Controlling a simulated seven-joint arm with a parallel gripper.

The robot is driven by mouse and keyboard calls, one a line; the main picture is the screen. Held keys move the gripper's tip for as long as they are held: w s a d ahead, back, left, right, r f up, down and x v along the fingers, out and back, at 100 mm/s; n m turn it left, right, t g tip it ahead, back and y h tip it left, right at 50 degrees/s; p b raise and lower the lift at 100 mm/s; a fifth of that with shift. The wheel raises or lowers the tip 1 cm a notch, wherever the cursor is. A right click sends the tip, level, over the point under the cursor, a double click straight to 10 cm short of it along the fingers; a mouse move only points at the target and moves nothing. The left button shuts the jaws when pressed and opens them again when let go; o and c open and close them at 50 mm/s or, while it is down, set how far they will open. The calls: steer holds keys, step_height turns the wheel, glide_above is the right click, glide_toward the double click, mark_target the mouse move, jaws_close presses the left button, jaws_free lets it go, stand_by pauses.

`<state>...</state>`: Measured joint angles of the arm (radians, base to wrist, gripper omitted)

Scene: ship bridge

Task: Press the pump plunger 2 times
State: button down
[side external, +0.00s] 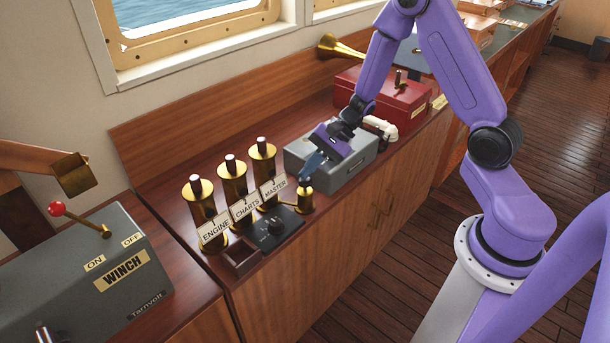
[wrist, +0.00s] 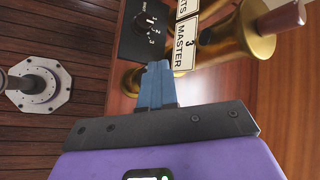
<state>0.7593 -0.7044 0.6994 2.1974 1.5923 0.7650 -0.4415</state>
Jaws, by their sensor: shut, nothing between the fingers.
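A small brass pump (side external: 305,204) with a dark-topped plunger (side external: 304,185) stands at the counter's front edge, right of the dial box, in the side view. My gripper (side external: 306,175) is shut and empty, its blue fingers angled down with the tips just above the plunger top. I cannot tell whether they touch it. In the wrist view the shut fingers (wrist: 157,68) point towards the dial box, and a bit of brass (wrist: 130,82) shows beside them. The fingers hide most of the pump there.
Three brass cylinders (side external: 233,182) labelled ENGINE, CHARTS and MASTER stand left of the pump. A black dial box (side external: 272,232) sits in front of them. A grey box (side external: 345,172) lies behind my gripper, and a red box (side external: 400,105) stands farther back. The winch box (side external: 90,280) is at left.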

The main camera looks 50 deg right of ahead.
mark_target(309, 178)
steer(key=shift+f, duration=0.8)
stand_by(0.6)
steer(key=shift+r, duration=2)
steer(key=shift+r, duration=0.1)
steer(key=shift+r, duration=2.4)
step_height(309, 178, up, 4)
steer(key=shift+f, duration=0.1)
stand_by(0.5)
